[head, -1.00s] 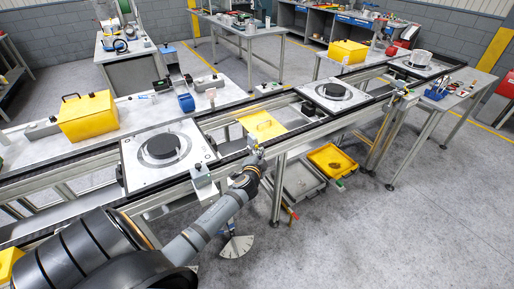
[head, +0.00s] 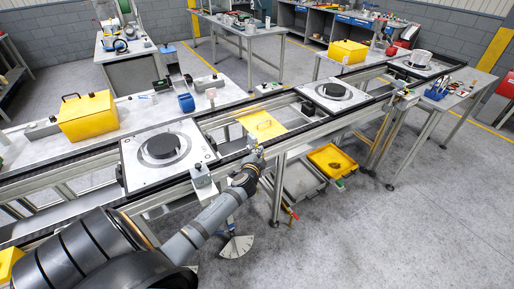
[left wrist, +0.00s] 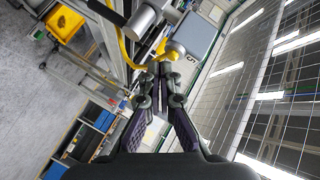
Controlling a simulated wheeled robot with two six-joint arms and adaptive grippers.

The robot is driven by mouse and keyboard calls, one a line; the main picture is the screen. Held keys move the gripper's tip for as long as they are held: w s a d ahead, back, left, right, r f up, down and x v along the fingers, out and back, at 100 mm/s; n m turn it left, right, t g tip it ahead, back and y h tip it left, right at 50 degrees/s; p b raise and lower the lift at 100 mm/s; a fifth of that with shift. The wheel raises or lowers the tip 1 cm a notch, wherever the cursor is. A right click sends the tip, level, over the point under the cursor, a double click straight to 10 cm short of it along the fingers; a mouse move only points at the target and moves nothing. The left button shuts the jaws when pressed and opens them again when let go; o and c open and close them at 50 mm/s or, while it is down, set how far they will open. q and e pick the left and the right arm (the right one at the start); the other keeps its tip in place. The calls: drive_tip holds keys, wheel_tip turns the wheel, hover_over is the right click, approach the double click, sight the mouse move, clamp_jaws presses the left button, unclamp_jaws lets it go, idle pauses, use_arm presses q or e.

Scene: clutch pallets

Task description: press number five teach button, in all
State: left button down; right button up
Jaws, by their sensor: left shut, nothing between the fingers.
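My left gripper (head: 254,158) is at the front rail of the conveyor, beside a small fitting (head: 251,142) on that rail. In the left wrist view its fingers (left wrist: 161,72) are together and empty. The button itself is not clear. Another grey box (head: 201,175) stands on the front rail to the left. My right gripper is not in view.
The conveyor rail carries pallets with dark discs, one at the left (head: 128,168) and one further right (head: 311,92). A yellow case (head: 88,117) stands on the back table. A yellow bin (head: 332,160) is below the rail. The floor at the right is clear.

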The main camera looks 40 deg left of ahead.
use_arm(q)
drive_tip(key=shift+w+a, duration=0.2)
drive_tip(key=shift+a, duration=0.35)
idle(0.7)
drive_tip(key=shift+d, duration=0.2)
drive_tip(key=shift+s+d, duration=0.4)
drive_tip(key=shift+d, duration=0.25)
drive_tip(key=shift+f, duration=0.1)
drive_tip(key=d, duration=0.1)
drive_tip(key=s+d, duration=0.1)
drive_tip(key=d, duration=0.2)
drive_tip(key=shift+s+d, duration=0.3)
drive_tip(key=shift+s, duration=0.1)
idle(0.7)
